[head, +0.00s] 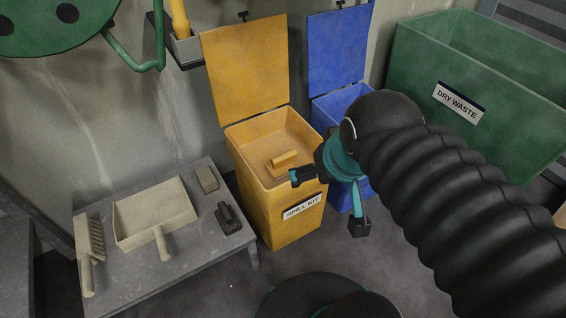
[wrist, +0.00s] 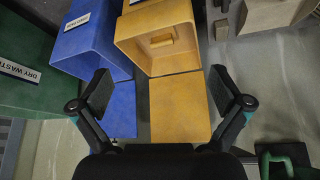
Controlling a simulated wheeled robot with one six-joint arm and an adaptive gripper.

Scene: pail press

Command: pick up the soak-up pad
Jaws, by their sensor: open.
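The soak-up pad appears to be the small yellow block (head: 285,158) inside the open yellow bin (head: 303,225) labelled SPILL KIT. It is close in colour to the bin. In the wrist view the block (wrist: 161,41) lies inside the bin's opening, beyond my fingertips. My gripper (head: 330,200) is open and empty, with its fingers spread wide. In the head view it appears in front of the right side of the yellow bin and the blue bin. In the wrist view my gripper (wrist: 162,80) is apart from the block.
The yellow bin's raised lid (head: 246,68) stands behind its opening. A blue bin (head: 340,108) with a raised lid is beside it, then a green DRY WASTE container (head: 480,75). A grey table (head: 185,250) holds a dustpan (head: 155,213), a hand brush (head: 88,245) and small blocks.

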